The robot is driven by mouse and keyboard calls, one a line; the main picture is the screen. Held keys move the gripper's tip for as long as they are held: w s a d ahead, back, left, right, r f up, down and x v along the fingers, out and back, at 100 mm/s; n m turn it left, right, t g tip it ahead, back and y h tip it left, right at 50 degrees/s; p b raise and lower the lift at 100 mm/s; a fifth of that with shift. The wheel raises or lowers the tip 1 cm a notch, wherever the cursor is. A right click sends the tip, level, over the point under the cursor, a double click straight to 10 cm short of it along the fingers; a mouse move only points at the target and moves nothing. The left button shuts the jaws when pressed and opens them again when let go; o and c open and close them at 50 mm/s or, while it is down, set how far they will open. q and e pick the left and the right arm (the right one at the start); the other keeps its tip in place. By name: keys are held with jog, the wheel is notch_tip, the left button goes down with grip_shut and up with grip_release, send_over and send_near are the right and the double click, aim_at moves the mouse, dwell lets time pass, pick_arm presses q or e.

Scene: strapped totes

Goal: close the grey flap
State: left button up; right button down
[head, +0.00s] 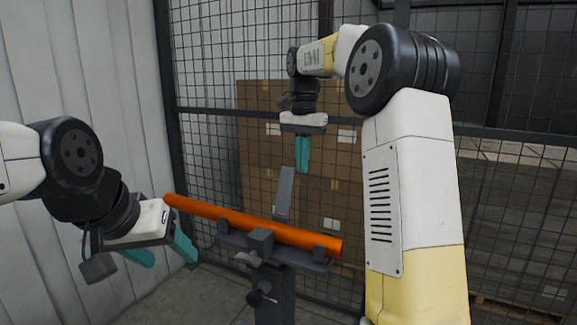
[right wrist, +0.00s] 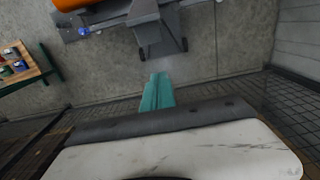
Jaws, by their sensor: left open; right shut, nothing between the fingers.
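The grey flap (head: 285,192) stands raised and slightly tilted behind an orange tube (head: 262,230) in the head view. The tube lies across a grey cradle (head: 312,262) on a post. My right gripper (head: 302,168) is shut and empty, pointing down, above and slightly right of the flap's top in the picture; I cannot tell if they touch. Its closed teal fingers show in the right wrist view (right wrist: 157,92), with grey stand parts beyond; I cannot pick out the flap there. My left gripper (head: 168,254) is open and empty, left of the cradle.
A wire mesh fence (head: 210,140) stands behind the cradle, with stacked cardboard boxes (head: 255,150) beyond it. A pale panelled wall (head: 110,70) is at the left. In the right wrist view, a wooden table (right wrist: 32,75) with several small coloured items is at the left.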

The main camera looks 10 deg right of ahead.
aim_at(288, 190)
jog(key=s+a, duration=0.2)
jog(key=s, duration=0.1)
jog(key=shift+s+a, duration=0.1)
jog(key=shift+r, duration=0.15)
dwell(0.4)
